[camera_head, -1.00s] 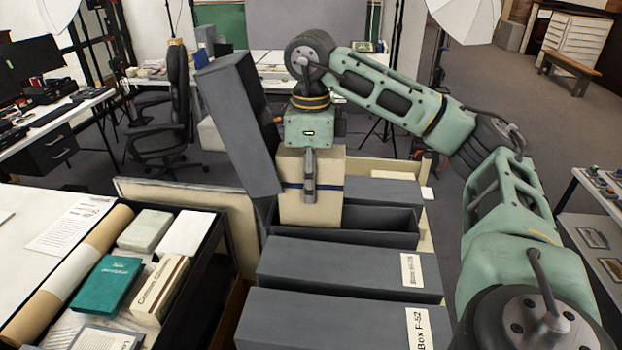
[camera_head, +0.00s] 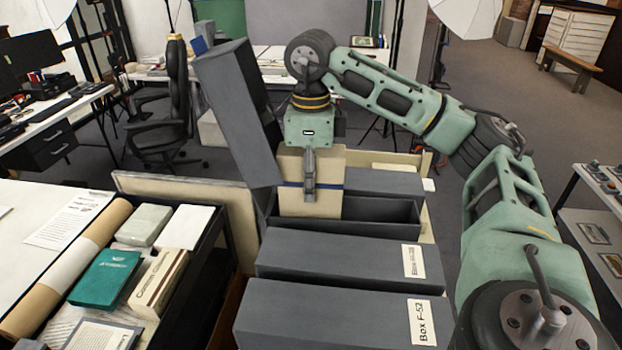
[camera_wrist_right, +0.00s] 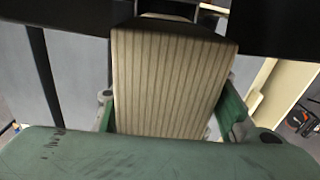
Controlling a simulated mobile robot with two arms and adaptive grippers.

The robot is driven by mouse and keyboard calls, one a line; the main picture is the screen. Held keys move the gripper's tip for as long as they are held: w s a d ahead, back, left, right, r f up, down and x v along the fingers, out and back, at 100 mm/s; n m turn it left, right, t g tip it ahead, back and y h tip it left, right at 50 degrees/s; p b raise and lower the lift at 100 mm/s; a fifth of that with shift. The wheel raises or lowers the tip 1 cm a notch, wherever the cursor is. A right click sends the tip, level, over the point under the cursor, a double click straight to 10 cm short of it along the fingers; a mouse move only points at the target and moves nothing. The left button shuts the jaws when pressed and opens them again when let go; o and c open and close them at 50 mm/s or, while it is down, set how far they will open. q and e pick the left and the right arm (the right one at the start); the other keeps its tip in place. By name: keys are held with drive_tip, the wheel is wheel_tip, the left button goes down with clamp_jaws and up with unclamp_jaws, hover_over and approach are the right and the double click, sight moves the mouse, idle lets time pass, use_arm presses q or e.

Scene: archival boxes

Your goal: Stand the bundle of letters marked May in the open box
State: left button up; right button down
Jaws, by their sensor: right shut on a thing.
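My right gripper (camera_head: 310,172) is shut on a cream bundle of letters (camera_head: 328,204) with a dark blue band around it. The bundle is upright, its lower part inside the open dark grey box (camera_head: 385,211), near the box's left end. In the right wrist view the edges of the stacked letters (camera_wrist_right: 168,80) show between my fingers. I cannot read any mark on the bundle, and its bottom edge is hidden by the box's front wall. My left gripper is not in view.
A grey lid (camera_head: 236,112) stands tilted just left of the bundle. Closed grey boxes lie in front, one labelled Box F-52 (camera_head: 340,318); another closed box (camera_head: 384,181) lies behind.

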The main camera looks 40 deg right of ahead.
drive_tip(key=shift+f, duration=0.1)
drive_tip(key=shift+f+b, duration=1.2)
drive_tip(key=shift+f, duration=0.4)
drive_tip(key=c, duration=0.9)
unclamp_jaws()
drive_tip(key=shift+r, duration=0.15)
drive_tip(key=shift+r+p, duration=2.5)
drive_tip(key=shift+r, duration=0.35)
